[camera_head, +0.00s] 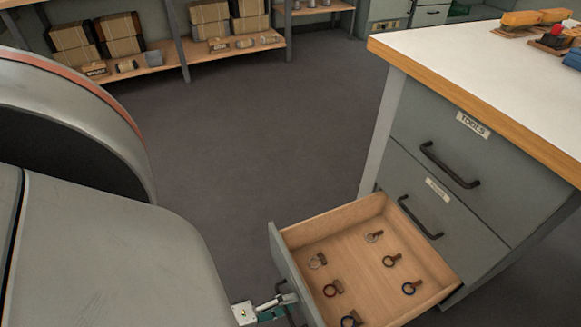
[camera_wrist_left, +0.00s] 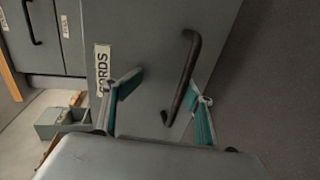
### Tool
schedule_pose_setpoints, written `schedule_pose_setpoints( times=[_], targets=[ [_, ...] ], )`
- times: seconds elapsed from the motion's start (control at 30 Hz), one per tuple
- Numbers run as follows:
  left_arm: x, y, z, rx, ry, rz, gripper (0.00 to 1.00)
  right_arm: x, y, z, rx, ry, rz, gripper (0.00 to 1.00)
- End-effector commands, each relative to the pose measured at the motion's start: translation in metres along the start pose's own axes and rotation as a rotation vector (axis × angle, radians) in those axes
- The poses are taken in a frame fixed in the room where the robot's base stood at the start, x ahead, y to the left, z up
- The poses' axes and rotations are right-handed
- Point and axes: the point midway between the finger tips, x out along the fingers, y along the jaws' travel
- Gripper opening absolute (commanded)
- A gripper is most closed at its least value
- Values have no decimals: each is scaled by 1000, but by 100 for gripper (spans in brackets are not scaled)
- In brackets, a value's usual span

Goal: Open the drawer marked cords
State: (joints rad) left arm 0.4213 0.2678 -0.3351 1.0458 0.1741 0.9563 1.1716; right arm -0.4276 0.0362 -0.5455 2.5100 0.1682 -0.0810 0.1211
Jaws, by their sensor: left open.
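The drawer marked cords stands pulled out at the bottom of the grey cabinet, and its wooden inside (camera_head: 352,262) shows in the head view. Several small ring-shaped items lie in it. In the left wrist view its grey front (camera_wrist_left: 140,30) carries a white label reading CORDS (camera_wrist_left: 102,70) and a dark bar handle (camera_wrist_left: 189,75). My left gripper (camera_head: 272,306) is at the drawer front. In the left wrist view its teal-padded fingers (camera_wrist_left: 165,82) are open, one on each side of the handle; I cannot tell whether they touch it. My right gripper is not in view.
Two shut drawers with dark handles, the upper (camera_head: 450,166) and the lower (camera_head: 420,218), sit above the open one. A white worktop (camera_head: 470,70) with a wooden edge overhangs them. Shelves with boxes (camera_head: 122,36) stand at the back. The dark floor (camera_head: 250,130) between is clear.

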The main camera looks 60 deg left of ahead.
Motion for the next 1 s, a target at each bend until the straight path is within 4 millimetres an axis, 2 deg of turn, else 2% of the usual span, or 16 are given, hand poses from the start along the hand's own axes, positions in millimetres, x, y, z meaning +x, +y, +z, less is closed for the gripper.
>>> schedule_pose_setpoints(
  times=[0.03, 0.23, 0.33, 0.43, 0.47, 0.57, 0.6, 1.0],
  targets=[
    [7, 24, 0, -12, 3, 45, 40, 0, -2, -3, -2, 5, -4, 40],
    [1, 48, -1, -9, 2, 46, 74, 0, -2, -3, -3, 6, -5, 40],
    [-1, 58, -1, -8, 3, 45, 82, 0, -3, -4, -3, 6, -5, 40],
    [-3, 66, -1, -7, 3, 45, 83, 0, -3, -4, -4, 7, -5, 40],
    [-3, 68, -2, -6, 3, 46, 82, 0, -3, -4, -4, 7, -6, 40],
    [-4, 72, -1, -7, 2, 45, 42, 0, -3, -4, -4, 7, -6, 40],
    [-4, 72, -1, -6, 1, 43, 24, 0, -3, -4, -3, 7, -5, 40],
    [-6, 68, 0, -7, 1, 33, 24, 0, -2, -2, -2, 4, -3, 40]
  ],
)
